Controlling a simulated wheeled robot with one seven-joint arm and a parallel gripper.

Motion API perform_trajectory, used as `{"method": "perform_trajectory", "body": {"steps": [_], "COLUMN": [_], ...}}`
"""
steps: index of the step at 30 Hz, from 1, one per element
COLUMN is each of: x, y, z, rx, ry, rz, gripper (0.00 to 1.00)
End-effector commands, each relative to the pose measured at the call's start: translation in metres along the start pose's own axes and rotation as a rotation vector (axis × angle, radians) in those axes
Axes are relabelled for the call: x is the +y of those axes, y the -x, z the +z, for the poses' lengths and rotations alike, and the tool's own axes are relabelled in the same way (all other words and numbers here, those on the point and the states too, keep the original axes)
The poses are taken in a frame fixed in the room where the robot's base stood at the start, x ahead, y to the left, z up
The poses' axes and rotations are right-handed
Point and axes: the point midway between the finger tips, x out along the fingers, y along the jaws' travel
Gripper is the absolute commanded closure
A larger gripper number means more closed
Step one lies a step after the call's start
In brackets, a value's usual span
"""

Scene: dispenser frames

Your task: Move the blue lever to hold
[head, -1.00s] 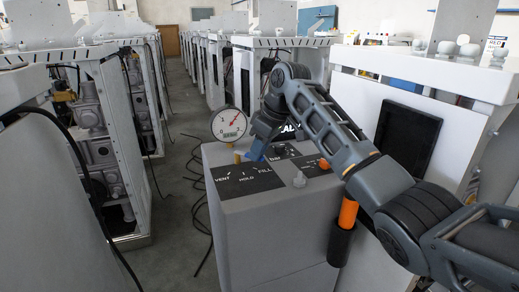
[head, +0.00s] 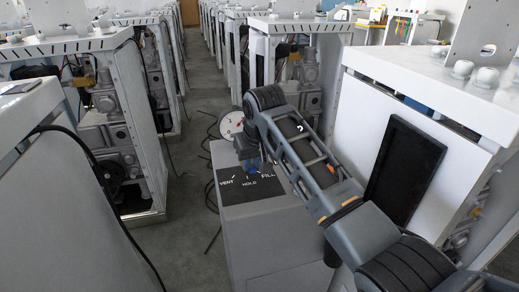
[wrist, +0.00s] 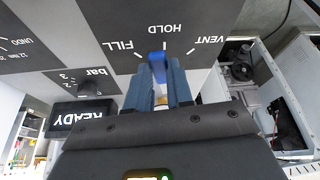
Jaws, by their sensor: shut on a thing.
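The blue lever (wrist: 157,57) shows in the wrist view between the two blue fingers of my gripper (wrist: 161,82), which is shut on it. Its visible end points at about the HOLD tick, between the FILL and VENT ticks. The black label plate (wrist: 205,15) carries the words FILL, HOLD and VENT. In the head view my gripper (head: 252,164) is at the top of the grey console, at the far edge of the plate (head: 248,190). My arm and gripper hide most of the lever there.
A round gauge (head: 231,124) stands behind the plate, partly hidden by my arm. A READY display (wrist: 83,116) and a bar knob (wrist: 95,85) are beside my gripper. White cabinets (head: 75,45) line both sides; cables lie on the aisle floor.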

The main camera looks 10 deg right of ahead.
Motion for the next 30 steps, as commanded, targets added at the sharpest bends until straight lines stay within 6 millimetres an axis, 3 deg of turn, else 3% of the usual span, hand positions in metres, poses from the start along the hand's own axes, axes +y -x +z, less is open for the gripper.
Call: {"method": "perform_trajectory", "body": {"steps": [9,25,26,30], "x": [-0.0083,-0.0090,-0.0090,-0.0090], "y": [0.0016,0.0005,0.0005,0.0002], "z": [-0.0020,-0.0021,-0.0021,-0.0017], "rx": [0.002,0.004,0.004,0.003], "ry": [-0.113,-0.135,-0.135,-0.135], "rz": [0.047,0.057,0.057,0.056], "gripper": [1.00,1.00,0.76,0.63]}}
